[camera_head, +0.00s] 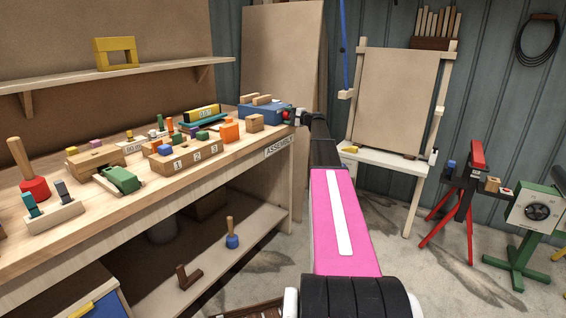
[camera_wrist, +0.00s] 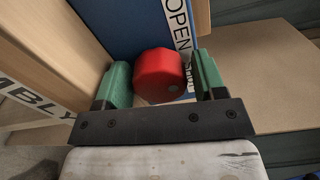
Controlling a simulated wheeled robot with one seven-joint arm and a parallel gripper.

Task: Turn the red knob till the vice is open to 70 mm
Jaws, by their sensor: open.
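The blue vice (camera_head: 262,113) stands at the far right end of the workbench, with two light wooden blocks along its top. Its red knob (camera_head: 286,115) sticks out on the right side, largely hidden by my gripper (camera_head: 296,117). In the wrist view the knob (camera_wrist: 158,76) lies between the two green fingers of my gripper (camera_wrist: 163,80). The fingers are open around it. A narrow gap shows at the right finger; the left finger is very close, and I cannot tell if it touches. Behind the knob is the blue vice face (camera_wrist: 110,20) with a white strip reading "OPEN".
The workbench (camera_head: 65,237) holds several wooden blocks, a numbered block (camera_head: 185,155), a green toy-like block (camera_head: 120,180) and a red mallet (camera_head: 34,188). The bench edge runs close beside my gripper. A white stand with a board (camera_head: 395,100) is to the right.

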